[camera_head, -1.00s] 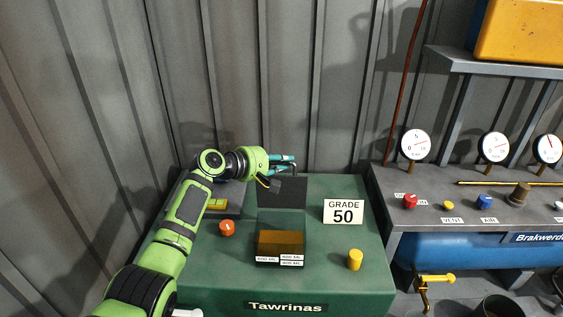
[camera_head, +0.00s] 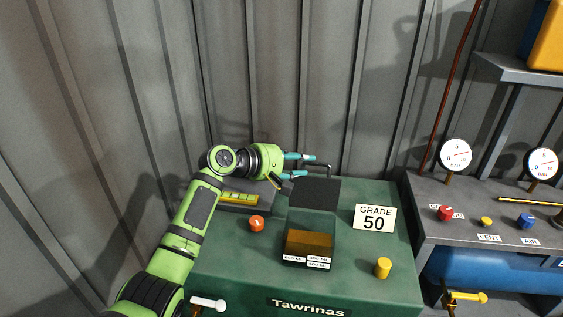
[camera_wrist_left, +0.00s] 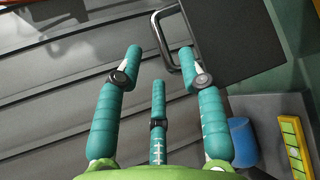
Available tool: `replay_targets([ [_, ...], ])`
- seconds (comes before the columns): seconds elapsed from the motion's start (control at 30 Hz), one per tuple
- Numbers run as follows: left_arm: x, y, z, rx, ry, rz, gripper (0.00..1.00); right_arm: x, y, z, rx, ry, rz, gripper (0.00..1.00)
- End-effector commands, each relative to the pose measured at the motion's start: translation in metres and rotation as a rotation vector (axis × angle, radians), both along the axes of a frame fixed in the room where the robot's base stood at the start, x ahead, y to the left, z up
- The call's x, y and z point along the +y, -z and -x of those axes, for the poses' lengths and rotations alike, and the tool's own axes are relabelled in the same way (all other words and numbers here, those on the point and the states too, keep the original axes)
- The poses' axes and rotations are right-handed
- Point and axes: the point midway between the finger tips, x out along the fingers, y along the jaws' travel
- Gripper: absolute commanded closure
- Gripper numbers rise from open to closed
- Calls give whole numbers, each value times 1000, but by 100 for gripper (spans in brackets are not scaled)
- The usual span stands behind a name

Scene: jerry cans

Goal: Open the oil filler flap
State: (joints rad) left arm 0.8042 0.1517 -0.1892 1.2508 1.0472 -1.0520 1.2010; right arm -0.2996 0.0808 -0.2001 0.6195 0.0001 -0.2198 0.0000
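The oil filler flap (camera_head: 316,192) is a dark panel at the back of the green machine top. It appears raised behind the compartment with amber oil (camera_head: 310,243), though its exact tilt is hard to judge. Its bar handle (camera_head: 320,165) is at the upper edge and also shows in the left wrist view (camera_wrist_left: 155,32). My left gripper (camera_head: 302,168), green with teal fingers, is just left of the handle. In the left wrist view its fingers (camera_wrist_left: 160,54) are spread and empty; one fingertip is close to the handle, contact unclear. My right gripper is out of view.
An orange knob (camera_head: 257,223), a yellow cap (camera_head: 383,268) and a GRADE 50 sign (camera_head: 375,218) stand on the machine top. A yellow gauge (camera_head: 238,198) is under my left wrist. A corrugated wall (camera_head: 310,80) rises close behind.

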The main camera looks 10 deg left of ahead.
Motion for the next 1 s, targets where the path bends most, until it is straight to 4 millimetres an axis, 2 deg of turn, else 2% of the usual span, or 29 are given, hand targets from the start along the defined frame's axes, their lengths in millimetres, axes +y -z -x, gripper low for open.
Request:
replay_targets([
  [0.1,18,-7,15,-1,-1,-2,60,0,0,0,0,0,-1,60],
  [0.3,37,-17,32,-1,-1,-1,60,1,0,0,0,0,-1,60],
  [0.77,42,-19,38,1,1,-2,60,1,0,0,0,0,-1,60],
  [0.87,41,-6,44,-5,11,-40,60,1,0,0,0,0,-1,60],
  [0.97,38,34,64,-22,44,-154,60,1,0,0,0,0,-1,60],
  [1.0,37,55,77,-37,66,-222,60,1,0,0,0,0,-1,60],
])
